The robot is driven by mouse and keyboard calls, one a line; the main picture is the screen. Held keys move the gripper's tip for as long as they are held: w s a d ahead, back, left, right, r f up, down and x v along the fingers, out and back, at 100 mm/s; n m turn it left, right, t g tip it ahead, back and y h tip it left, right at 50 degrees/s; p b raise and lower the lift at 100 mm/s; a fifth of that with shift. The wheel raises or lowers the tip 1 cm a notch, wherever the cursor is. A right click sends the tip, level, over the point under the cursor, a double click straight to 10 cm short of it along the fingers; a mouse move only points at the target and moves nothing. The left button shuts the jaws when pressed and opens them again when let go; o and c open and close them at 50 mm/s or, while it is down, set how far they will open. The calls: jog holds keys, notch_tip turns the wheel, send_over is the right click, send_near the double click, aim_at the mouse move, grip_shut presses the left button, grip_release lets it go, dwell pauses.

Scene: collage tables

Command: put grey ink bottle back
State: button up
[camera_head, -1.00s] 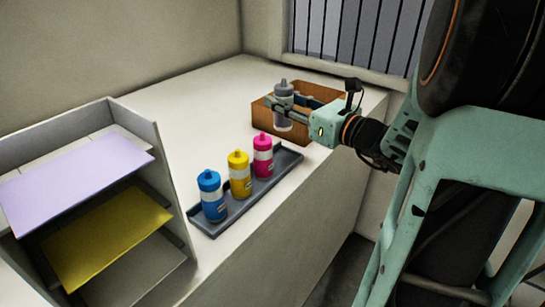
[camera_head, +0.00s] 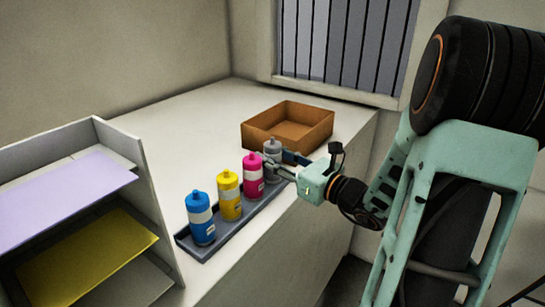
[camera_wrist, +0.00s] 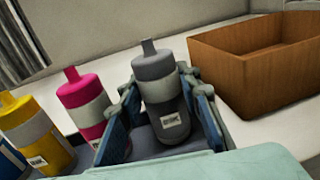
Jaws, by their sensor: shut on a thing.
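The grey ink bottle (camera_head: 272,151) is upright at the far end of the dark tray (camera_head: 222,232), next to the magenta bottle (camera_head: 253,176). My gripper (camera_head: 279,160) is shut on the grey bottle from the right side. In the wrist view the grey bottle (camera_wrist: 161,100) stands between the two blue-padded fingers. The tray shows beneath it, but I cannot tell whether its base touches the tray. The yellow bottle (camera_head: 229,197) and the blue bottle (camera_head: 201,219) stand in the same tray, in a row with the magenta one.
An open brown box (camera_head: 262,134) stands on the white table behind the tray; it looks empty. A shelf unit with lilac (camera_head: 62,196) and yellow (camera_head: 90,260) sheets stands at the left. The table's front edge runs close to the tray. The table's back left is clear.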

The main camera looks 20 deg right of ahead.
jog(key=shift+f, duration=0.15)
jog(key=o, duration=1.2)
jog(key=shift+s+d, duration=0.1)
jog(key=shift+s, duration=0.05)
jog(key=v, duration=1.1)
jog(key=shift+s, duration=0.3)
jog(key=shift+d, duration=0.1)
